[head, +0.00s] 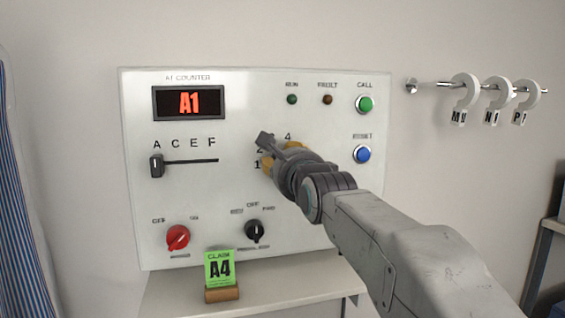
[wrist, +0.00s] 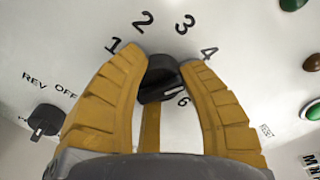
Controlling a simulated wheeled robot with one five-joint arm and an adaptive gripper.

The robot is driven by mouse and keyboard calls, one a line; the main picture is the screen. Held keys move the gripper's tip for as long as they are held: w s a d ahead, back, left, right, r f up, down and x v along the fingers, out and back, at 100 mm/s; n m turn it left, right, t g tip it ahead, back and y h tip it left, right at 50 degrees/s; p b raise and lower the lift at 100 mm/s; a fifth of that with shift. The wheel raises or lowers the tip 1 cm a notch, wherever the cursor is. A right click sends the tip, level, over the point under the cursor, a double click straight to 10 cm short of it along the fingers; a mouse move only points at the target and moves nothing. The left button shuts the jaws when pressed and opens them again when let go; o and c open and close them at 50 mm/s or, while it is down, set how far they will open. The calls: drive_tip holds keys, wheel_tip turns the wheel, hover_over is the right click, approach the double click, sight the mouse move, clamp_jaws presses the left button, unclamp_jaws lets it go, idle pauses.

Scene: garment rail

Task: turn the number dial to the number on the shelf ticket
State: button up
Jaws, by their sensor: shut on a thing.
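The black number dial (wrist: 158,72) sits on the panel between the yellow fingers of my gripper (wrist: 164,60), which is shut on it. The numbers 1, 2, 3, 4 and 6 show around it; a finger hides part of the lower ring. A pale mark shows on the dial's lower right, near the 6; I cannot tell the setting surely. In the head view my gripper (head: 281,157) hides most of the dial. The red display (head: 189,102) reads A1.
The panel (head: 235,190) also bears a letter slider (head: 157,166), a red knob (head: 178,237), a black mode knob (head: 254,231), a green call button (head: 364,104) and a blue reset button (head: 363,154). White tagged hooks (head: 466,92) hang on a rail at right.

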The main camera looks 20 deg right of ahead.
drive_tip(key=shift+r, duration=0.2)
drive_tip(key=o, duration=1.2)
drive_tip(key=shift+f, duration=0.2)
drive_tip(key=s, duration=1.2)
